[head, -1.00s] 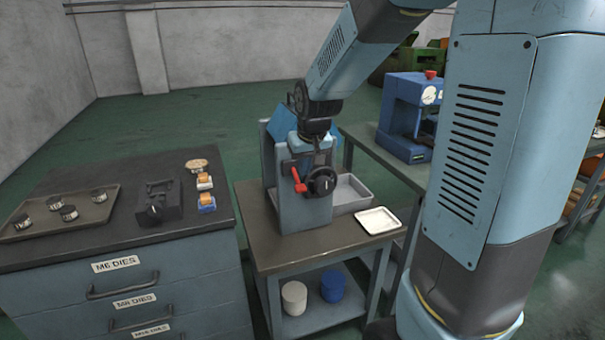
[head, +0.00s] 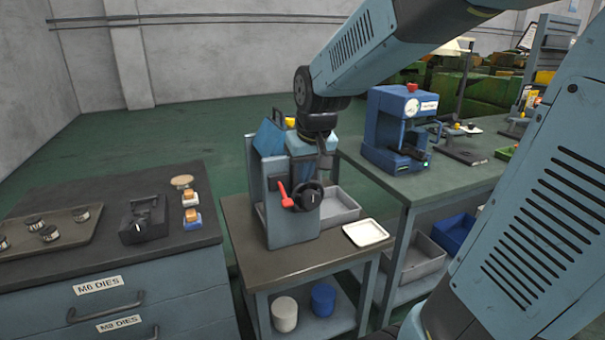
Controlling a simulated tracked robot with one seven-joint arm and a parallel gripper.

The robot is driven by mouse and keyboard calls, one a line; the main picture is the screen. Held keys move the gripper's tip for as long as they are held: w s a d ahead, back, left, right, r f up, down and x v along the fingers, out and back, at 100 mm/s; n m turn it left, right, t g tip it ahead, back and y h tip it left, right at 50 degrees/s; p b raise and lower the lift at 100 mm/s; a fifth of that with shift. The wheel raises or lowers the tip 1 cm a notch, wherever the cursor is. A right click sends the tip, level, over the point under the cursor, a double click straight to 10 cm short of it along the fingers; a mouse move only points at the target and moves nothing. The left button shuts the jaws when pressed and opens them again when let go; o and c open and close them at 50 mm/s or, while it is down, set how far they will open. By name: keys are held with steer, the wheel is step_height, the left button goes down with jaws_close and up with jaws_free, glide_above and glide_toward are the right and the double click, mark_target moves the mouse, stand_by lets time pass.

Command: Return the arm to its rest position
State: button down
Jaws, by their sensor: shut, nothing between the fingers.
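My arm reaches in from the upper right, its blue links crossing the top and right of the head view. Its wrist hangs over the small grey heading machine. My gripper (head: 326,164) points down beside the machine's upper right part and is shut, with nothing seen in it. The fingertips are small and hard to make out. The machine (head: 290,222) stands on a low bench and has a red lever (head: 283,194), a black handwheel (head: 308,196) and a blue sloped part (head: 269,138).
A grey bin (head: 340,208) and a white tray (head: 367,233) sit right of the machine. A dies cabinet (head: 110,262) stands left, with a tray of dies and a black block on top. A blue press (head: 385,130) stands on the right bench. Open green floor lies behind.

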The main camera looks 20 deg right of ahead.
stand_by(0.4)
steer(key=s+d+r, duration=0.1)
steer(key=s+r, duration=0.1)
steer(key=s, duration=0.5)
steer(key=s+d+r+m+t, duration=0.1)
steer(key=s+d+r, duration=0.1)
steer(key=s, duration=0.6)
steer(key=shift+s+r, duration=0.25)
steer(key=shift+r, duration=0.2)
